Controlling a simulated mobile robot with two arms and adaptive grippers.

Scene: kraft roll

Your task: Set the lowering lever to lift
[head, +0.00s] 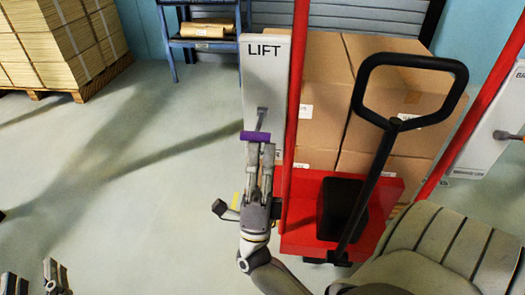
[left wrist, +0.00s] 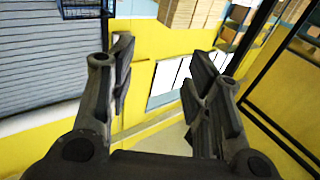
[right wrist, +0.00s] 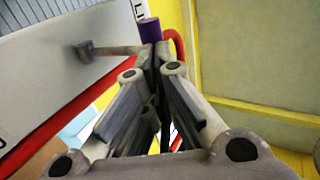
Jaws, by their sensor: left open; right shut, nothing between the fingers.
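The lowering lever is a short grey arm (head: 263,118) with a purple grip (head: 255,136) on a white panel (head: 262,82) marked LIFT at its top. In the head view the lever comes out below the word; I cannot tell its exact setting. In the right wrist view, the lever arm (right wrist: 115,49) runs from the panel to the purple grip (right wrist: 150,30), just beyond my fingertips. My right gripper (head: 260,149) is shut and empty, close against or just beside the grip; contact is unclear. My left gripper (head: 36,278) is open and empty at the lower left.
The red pallet truck (head: 385,192) with a black loop handle (head: 457,98) and stacked cartons (head: 325,80) stands right of the panel. A red post (head: 297,80) borders the panel. A loaded pallet (head: 60,45) stands upper left. The floor (head: 140,170) between is clear.

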